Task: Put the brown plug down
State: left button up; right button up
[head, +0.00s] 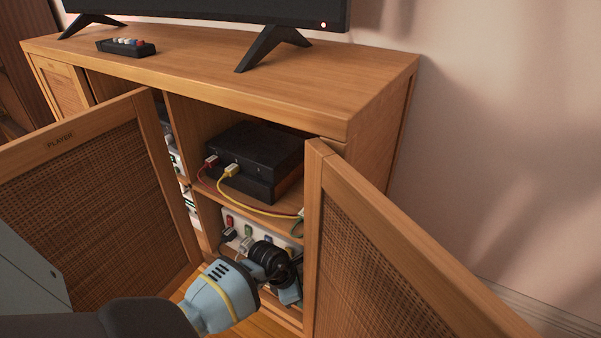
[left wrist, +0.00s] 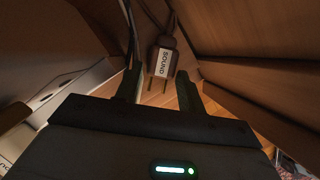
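A dark, brownish plug labelled SOUND (left wrist: 163,60) shows in the left wrist view, its two metal prongs pointing toward my wrist and its cord running up. My left gripper (left wrist: 158,84) has its fingers apart, one on each side of the plug, with gaps visible beside it. The plug does not look clamped. In the head view my left gripper (head: 287,278) is inside the lower cabinet compartment, in front of a white power strip (head: 262,232). The plug cannot be made out there behind my wrist. My right gripper is not in view.
An open door marked PLAYER (head: 85,165) stands left and another open door (head: 385,265) stands right, leaving a narrow opening. A black box (head: 258,150) with red and yellow cables sits on the shelf above. Dark cords (left wrist: 130,35) hang near my left fingers.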

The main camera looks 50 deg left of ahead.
pick_arm(q)
jog(key=p+v, duration=0.3)
jog(key=v, duration=0.3)
jog(key=shift+a+r, duration=0.1)
jog(key=shift+r, duration=0.15)
jog(key=shift+s+a+r+p, duration=0.1)
jog(key=shift+s+r+p, duration=0.2)
jog(key=shift+r+p, duration=0.3)
